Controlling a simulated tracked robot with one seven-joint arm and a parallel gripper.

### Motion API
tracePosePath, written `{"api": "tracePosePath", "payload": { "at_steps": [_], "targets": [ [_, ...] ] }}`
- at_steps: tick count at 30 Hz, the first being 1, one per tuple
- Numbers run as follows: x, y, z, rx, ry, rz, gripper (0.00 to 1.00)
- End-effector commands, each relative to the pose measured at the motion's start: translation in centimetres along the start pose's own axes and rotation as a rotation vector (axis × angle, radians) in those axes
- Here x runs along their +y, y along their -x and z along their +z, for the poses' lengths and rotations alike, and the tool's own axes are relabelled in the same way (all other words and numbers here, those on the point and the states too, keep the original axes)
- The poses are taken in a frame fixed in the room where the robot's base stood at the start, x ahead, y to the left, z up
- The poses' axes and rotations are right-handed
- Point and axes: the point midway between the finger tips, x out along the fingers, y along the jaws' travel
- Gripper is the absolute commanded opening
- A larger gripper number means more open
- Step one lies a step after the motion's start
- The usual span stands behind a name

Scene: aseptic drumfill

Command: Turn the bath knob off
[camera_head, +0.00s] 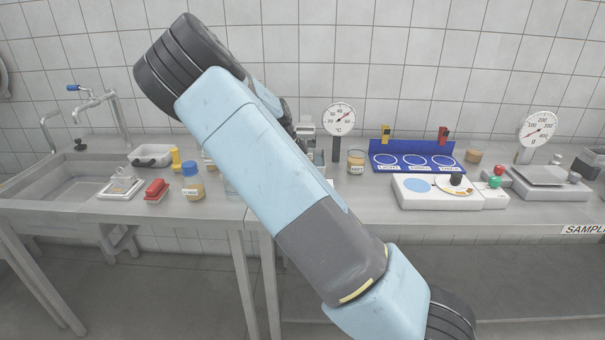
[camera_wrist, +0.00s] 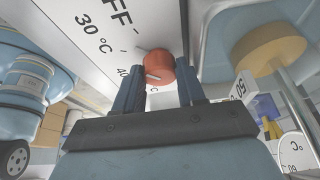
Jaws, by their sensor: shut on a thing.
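The red bath knob (camera_wrist: 158,65) sits on a white panel (camera_wrist: 75,45) in the wrist view. The panel is printed with OFF, 30 °C and a partly hidden 40 °C. A pale pointer line on the knob's face points toward the 40 °C label, away from OFF. My gripper (camera_wrist: 162,74) has one dark finger on each side of the knob and is shut on it. In the head view my arm covers the knob, the gripper and most of the bath.
A round dial thermometer (camera_head: 339,119) stands just right of my arm, with a labelled jar (camera_head: 356,162) beside it. A blue rack (camera_head: 451,153) is further right.

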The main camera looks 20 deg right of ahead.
Motion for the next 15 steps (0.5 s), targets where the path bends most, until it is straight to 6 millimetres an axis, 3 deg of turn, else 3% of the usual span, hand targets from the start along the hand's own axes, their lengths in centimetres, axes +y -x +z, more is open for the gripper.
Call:
{"api": "tracePosePath", "payload": {
  "at_steps": [8,9,15],
  "targets": [
    [0.08,-0.07,0.1,-0.001,0.001,0.002,0.09],
    [0.08,-0.07,0.1,-0.001,0.001,0.002,0.41],
    [0.04,-0.03,0.06,0.0,0.001,0.001,0.6]
  ]
}}
